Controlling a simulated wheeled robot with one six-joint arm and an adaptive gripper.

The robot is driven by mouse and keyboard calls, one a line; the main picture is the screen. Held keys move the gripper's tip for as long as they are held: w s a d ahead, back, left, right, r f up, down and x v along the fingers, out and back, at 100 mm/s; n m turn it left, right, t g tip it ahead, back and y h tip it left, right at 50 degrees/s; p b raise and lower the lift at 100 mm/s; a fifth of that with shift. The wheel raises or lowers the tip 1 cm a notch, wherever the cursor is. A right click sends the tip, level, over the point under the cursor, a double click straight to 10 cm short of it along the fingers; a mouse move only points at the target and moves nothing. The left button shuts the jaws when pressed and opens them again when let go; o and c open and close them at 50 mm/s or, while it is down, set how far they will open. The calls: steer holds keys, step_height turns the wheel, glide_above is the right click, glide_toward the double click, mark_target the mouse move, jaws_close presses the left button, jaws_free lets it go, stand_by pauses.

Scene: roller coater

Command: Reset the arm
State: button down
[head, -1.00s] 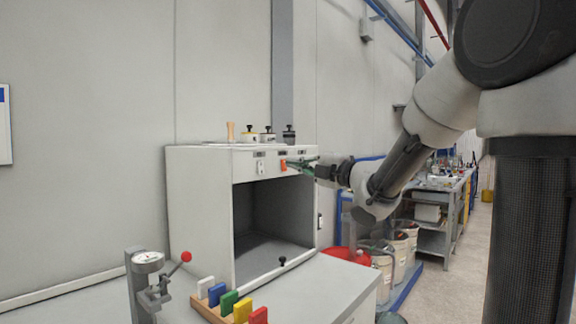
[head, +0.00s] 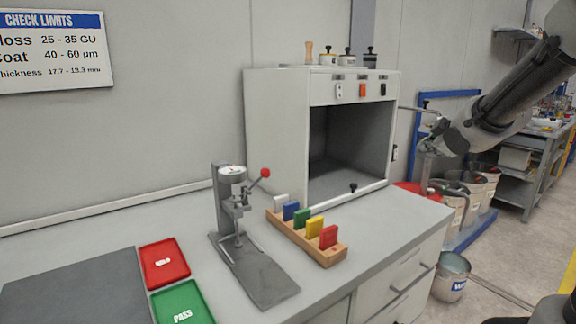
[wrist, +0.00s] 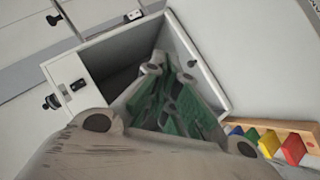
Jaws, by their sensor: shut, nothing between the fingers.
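My arm reaches in from the upper right of the head view. My gripper (head: 432,143) is small there, to the right of the white cabinet (head: 277,125) and apart from its front. In the wrist view my gripper (wrist: 171,72) shows grey and green fingers closed together with nothing between them. Behind them in that view is the cabinet (wrist: 192,55) with its dark open chamber. The cabinet's front panel has a white switch (head: 339,90), an orange switch (head: 362,90) and a black switch (head: 383,90).
A gauge stand (head: 232,180) with a red-knobbed lever and a wooden rack (head: 290,231) of coloured plates stand on the bench before the cabinet. A red tray (head: 165,262) and a green tray (head: 183,303) lie front left. Buckets (head: 451,277) stand on the floor at right.

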steer(key=s+d+f+m+g+h, duration=0.1)
steer(key=s+d+f+m+g, duration=0.15)
steer(key=s, duration=0.25)
steer(key=s+d+f+m+g+h, duration=0.1)
steer(key=s+f+m+g, duration=0.1)
steer(key=s+m, duration=0.3)
steer(key=s+a+m+g+y, duration=0.1)
steer(key=s+a, duration=0.1)
steer(key=s, duration=0.7)
steer(key=s+a+m+g+y, duration=0.1)
steer(key=s+a+m+g, duration=0.1)
steer(key=s, duration=0.8)
steer(key=shift+s+a+f, duration=0.15)
steer(key=shift+s+a, duration=0.15)
steer(key=shift+a, duration=0.55)
steer(key=shift+m, duration=0.25)
